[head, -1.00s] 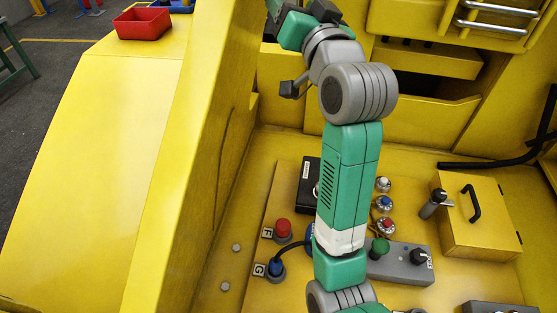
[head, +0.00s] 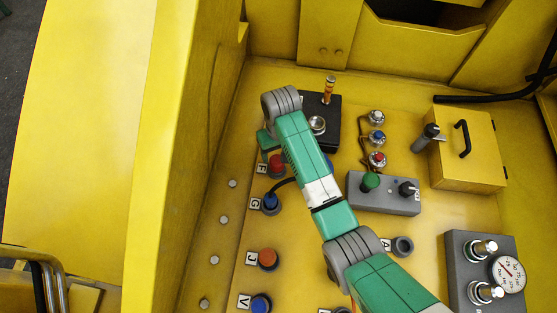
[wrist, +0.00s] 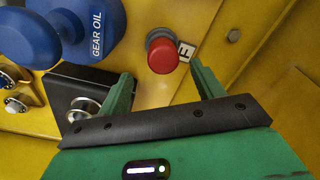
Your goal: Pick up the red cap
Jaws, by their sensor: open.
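The red cap (head: 277,162) sits on a grey round base beside the label F on the yellow panel, partly behind my arm in the head view. In the wrist view the red cap (wrist: 163,56) is fully visible, upper centre, between and beyond the two green fingertips. My gripper (wrist: 161,71) is open and empty, its fingers apart on either side of the cap in the picture. The cap appears farther away than the fingertips, and I see no contact. In the head view my arm mostly hides the gripper and its fingers.
A large blue GEAR OIL part (wrist: 70,30) is close on the left in the wrist view. A black box with a silver knob (head: 318,125) stands near the cap. A blue cap (head: 270,203) at G and an orange-red cap (head: 267,258) at J line the panel's left side.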

